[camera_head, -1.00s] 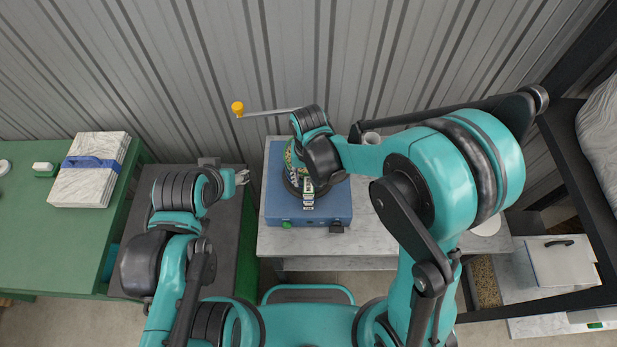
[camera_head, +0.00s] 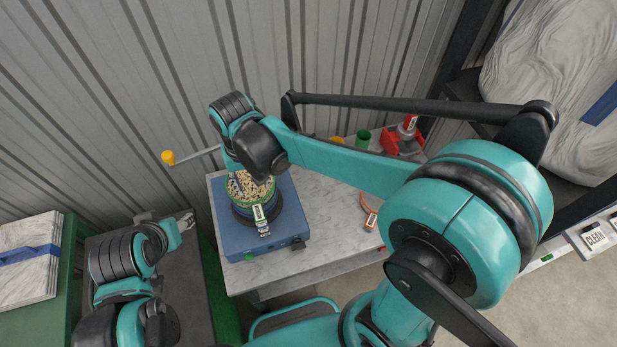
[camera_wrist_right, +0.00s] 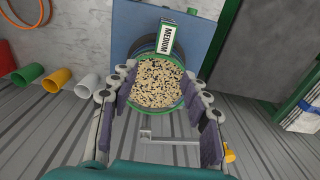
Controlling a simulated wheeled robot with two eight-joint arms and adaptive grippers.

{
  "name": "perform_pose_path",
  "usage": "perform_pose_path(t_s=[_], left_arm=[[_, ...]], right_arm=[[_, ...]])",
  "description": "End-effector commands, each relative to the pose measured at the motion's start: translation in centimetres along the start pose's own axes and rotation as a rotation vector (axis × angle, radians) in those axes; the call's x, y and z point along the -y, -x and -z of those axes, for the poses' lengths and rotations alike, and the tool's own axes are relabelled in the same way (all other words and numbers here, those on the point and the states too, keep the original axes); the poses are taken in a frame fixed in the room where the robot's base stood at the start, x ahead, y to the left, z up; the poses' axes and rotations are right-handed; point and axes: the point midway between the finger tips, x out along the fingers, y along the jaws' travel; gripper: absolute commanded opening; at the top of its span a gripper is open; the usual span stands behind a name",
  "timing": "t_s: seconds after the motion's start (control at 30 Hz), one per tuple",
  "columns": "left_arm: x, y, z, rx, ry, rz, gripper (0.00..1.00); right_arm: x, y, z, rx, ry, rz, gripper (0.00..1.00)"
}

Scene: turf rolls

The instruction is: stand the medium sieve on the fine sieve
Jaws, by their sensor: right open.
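The medium sieve (camera_wrist_right: 160,84), green-rimmed and full of pale and dark grains, carries a MEDIUM label in the right wrist view. In the head view this sieve (camera_head: 262,193) sits on the blue box (camera_head: 285,222) over a dark ring, with a second tag below its label. I cannot tell whether the fine sieve is under it. My right gripper (camera_wrist_right: 158,92) is open, its fingers on either side of the medium sieve; contact is unclear. My left gripper (camera_head: 187,220) is away to the left over a dark surface, its jaws too small to read.
A crank with a yellow knob (camera_head: 168,158) sticks out left of the box. Green (camera_wrist_right: 28,75), yellow (camera_wrist_right: 57,80) and white (camera_wrist_right: 88,85) cups stand on the marble table (camera_head: 330,215). A corrugated wall stands behind.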

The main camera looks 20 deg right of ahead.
Motion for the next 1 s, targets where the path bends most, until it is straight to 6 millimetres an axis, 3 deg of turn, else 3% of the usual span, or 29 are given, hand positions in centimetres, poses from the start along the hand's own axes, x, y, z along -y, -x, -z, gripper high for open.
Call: perform_pose_path(t_s=[0.3,0.53,0.7,1.0], left_arm=[[0.0,0.0,0.0,0.000,0.000,0.000,0.47],[0.0,0.0,0.0,0.000,0.000,0.000,0.47],[0.0,0.0,0.0,0.000,0.000,0.000,0.47],[0.0,0.0,0.0,0.000,0.000,0.000,0.47]], right_arm=[[-8.8,4.2,-3.0,-0.258,-0.007,0.053,0.47],[-14.3,5.2,-6.0,-0.472,-0.004,0.030,0.47],[-16.4,5.2,-7.3,-0.567,0.000,0.001,0.47],[-16.9,5.2,-7.6,-0.599,0.004,-0.011,0.47]])
